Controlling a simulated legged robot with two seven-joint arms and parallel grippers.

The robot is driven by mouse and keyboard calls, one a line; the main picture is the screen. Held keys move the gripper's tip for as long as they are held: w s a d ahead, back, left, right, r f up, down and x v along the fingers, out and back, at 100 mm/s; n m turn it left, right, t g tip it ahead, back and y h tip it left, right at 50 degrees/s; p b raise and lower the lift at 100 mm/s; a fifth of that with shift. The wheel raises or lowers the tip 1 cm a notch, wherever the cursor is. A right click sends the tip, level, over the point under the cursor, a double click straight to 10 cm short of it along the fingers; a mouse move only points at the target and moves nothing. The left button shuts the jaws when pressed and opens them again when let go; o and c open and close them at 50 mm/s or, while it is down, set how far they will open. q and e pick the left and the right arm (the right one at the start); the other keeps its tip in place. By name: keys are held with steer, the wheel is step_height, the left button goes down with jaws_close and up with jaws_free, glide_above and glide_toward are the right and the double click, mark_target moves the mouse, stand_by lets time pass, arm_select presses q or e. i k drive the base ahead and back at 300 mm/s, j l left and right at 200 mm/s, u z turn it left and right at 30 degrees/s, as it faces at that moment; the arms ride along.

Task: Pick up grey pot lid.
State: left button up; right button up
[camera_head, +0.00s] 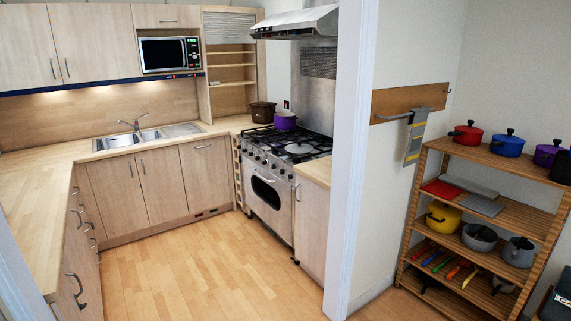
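A round, flat, light-grey piece that looks like a pot lid (299,148) lies on the front right part of the range cooker's hob (270,141). On the shelf rack at the right, a grey pot (518,254) appears to have a grey lid with a dark knob on it. Another grey pot (479,238) stands to its left; I cannot tell whether it has a lid. Neither of my grippers is in view.
A purple pot (285,121) stands at the hob's back, with a dark brown pot (263,112) on the counter beside it. A white door frame (350,160) separates the cooker from the wooden rack (407,225). The wooden floor (200,270) before the cooker is clear.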

mark_target(298, 148)
steer(key=i+j+u, duration=0.3)
steer(key=i, duration=1)
steer(key=i+l+u, duration=0.15)
steer(key=i+u, duration=0.15)
steer(key=i, duration=0.95)
